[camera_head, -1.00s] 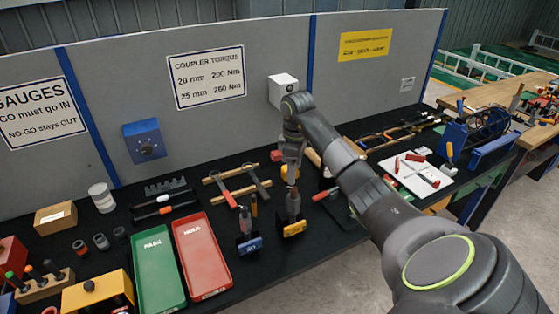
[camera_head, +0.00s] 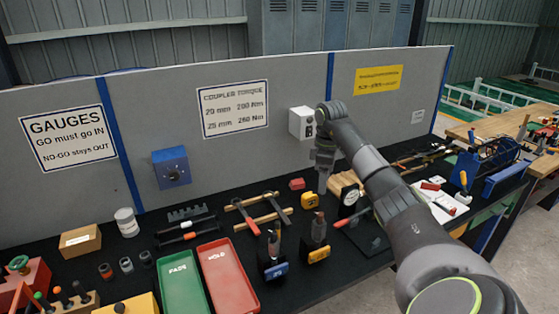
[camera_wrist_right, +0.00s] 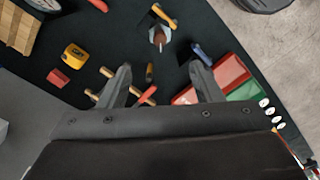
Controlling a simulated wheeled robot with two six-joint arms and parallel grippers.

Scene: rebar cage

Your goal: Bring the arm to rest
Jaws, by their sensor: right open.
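My right arm (camera_head: 400,215) reaches in from the lower right of the head view. Its gripper (camera_head: 323,182) points down and hangs above the black bench top, over the tool stands. In the right wrist view the gripper (camera_wrist_right: 161,82) has its two fingers spread apart with nothing between them. Below it stand a blue-based holder (camera_head: 274,270) and a yellow-based holder (camera_head: 318,252), each with an upright tool. My left gripper is in neither view.
A green tray (camera_head: 184,287) and a red tray (camera_head: 228,280) lie to the left. A yellow tape measure (camera_head: 310,200) and a wooden rack (camera_head: 268,217) lie near the gripper. The grey panel (camera_head: 240,160) stands behind, bearing a white box (camera_head: 301,123).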

